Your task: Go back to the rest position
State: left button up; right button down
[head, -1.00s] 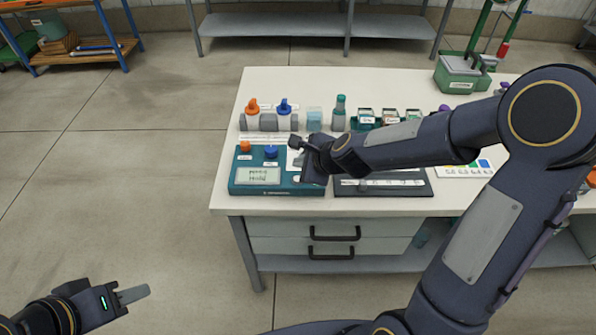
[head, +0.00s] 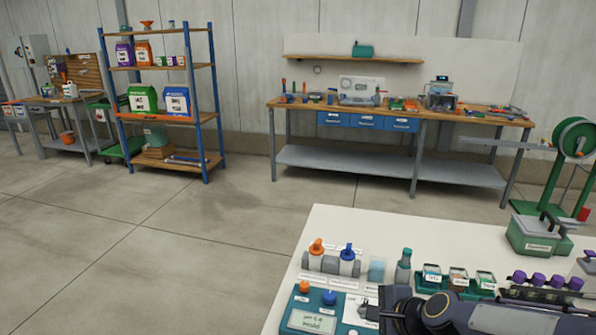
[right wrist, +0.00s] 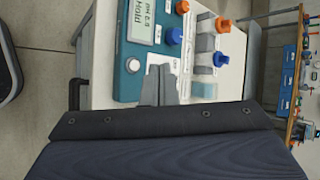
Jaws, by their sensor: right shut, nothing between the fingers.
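My right gripper (head: 368,312) is over the front left of the white bench (head: 335,225), beside the teal pH meter (head: 312,318). In the right wrist view its two fingers (right wrist: 160,84) are together and hold nothing. They point toward the meter (right wrist: 128,70) and the small bottles behind it. I cannot tell if the fingertips touch anything. My left gripper is out of view.
Open floor (head: 180,260) lies left of the bench.

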jog(key=s+d+r+n+g, duration=0.1)
jog(key=s+d+n, duration=0.1)
jog(key=s+n, duration=0.5)
jog(key=s+d+r+n+g+h, duration=0.1)
jog(key=s+d+r+n, duration=0.1)
jog(key=s+n, duration=0.6)
jog(key=s, duration=0.7)
jog(key=shift+s+d+n, duration=0.25)
jog(key=shift+s+n, duration=0.05)
